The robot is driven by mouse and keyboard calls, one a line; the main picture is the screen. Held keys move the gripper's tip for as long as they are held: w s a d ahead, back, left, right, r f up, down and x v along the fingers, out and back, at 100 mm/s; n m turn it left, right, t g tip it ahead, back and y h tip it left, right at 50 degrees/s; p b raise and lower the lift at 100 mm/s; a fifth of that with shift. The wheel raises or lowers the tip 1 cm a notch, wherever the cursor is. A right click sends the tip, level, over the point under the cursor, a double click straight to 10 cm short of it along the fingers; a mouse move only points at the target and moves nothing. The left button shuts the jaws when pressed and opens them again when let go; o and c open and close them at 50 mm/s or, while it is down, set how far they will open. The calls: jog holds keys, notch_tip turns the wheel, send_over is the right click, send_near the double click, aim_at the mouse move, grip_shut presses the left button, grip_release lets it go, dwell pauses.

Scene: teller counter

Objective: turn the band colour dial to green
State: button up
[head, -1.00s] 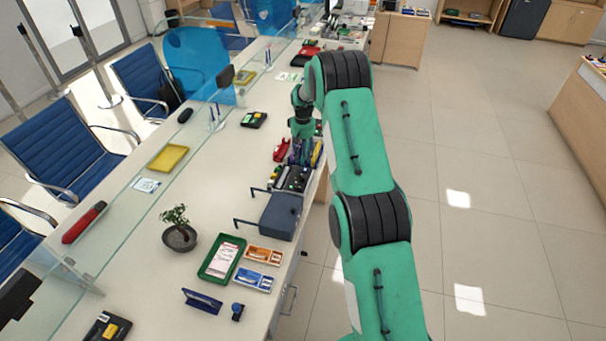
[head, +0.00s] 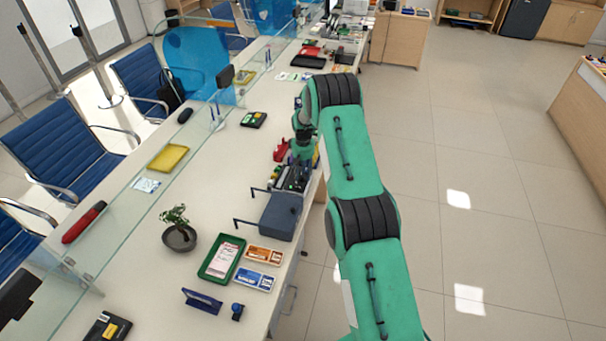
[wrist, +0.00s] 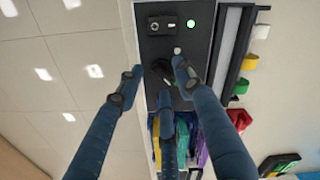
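The band colour dial (wrist: 162,69) appears as a dark knob on a black panel (wrist: 150,46) in the wrist view. Its pointer and setting are too dark to read. My gripper (wrist: 157,78) has its blue fingers spread around the dial area, with the tips apart and nothing held. I cannot tell whether any fingertip touches the dial. A small lit green light (wrist: 191,22) and a pale button (wrist: 178,50) show on the panel. In the head view my arm hides the dial and most of the gripper.
A grey-blue box (head: 281,216), green tray (head: 240,259) and potted plant (head: 180,238) stand nearer on the counter. Open floor lies to the right.

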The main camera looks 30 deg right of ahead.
jog(key=shift+c, duration=0.5)
grip_shut()
jog(key=shift+n+b, duration=0.35)
jog(key=shift+n, duration=0.25)
jog(key=shift+o, duration=0.5)
grip_release()
notch_tip(320, 180, up, 12)
